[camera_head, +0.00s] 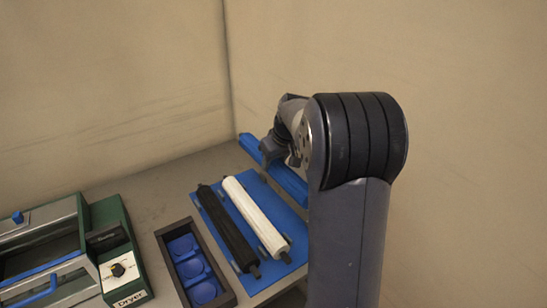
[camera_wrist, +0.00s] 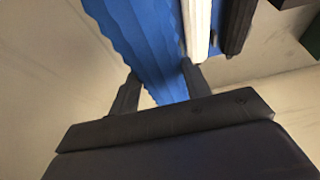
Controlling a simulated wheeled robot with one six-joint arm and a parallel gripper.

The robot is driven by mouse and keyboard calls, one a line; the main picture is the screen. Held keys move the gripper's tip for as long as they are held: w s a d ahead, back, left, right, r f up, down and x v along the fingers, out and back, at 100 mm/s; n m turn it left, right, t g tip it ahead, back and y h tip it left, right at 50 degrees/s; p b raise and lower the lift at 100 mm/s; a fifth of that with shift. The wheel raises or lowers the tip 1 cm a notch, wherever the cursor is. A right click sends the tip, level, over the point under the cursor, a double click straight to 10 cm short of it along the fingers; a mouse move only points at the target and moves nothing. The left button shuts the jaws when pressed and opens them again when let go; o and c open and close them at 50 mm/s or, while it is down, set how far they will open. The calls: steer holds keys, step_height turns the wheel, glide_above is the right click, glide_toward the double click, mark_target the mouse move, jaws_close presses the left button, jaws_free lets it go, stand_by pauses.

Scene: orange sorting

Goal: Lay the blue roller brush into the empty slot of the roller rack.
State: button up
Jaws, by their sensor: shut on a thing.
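The blue roller brush (camera_head: 289,184) is in my gripper (camera_head: 293,160), which shows partly behind my arm in the head view. In the wrist view the brush (camera_wrist: 140,45) runs between the two fingers (camera_wrist: 160,78), which are shut on it. The flat blue roller rack (camera_head: 276,206) lies on the table with a black roller (camera_head: 228,229) and a white roller (camera_head: 256,216) side by side on it. A bare strip of the rack lies right of the white roller. The brush is at the rack's far right side; its height above the rack is unclear. My arm hides its near end.
A dark tray (camera_head: 214,257) with round blue recesses stands left of the rack. A green dryer (camera_head: 117,240) stands further left. Beige walls close off the back and the right. Bare table (camera_head: 165,195) shows behind the tray.

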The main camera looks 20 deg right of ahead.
steer(key=shift+f+b, duration=5)
steer(key=shift+f, duration=2)
steer(key=shift+f, duration=0.25)
steer(key=o, duration=1)
steer(key=v, duration=1)
steer(key=shift+s+d+r, duration=0.1)
steer(key=shift+r, duration=0.3)
steer(key=shift+f, duration=0.1)
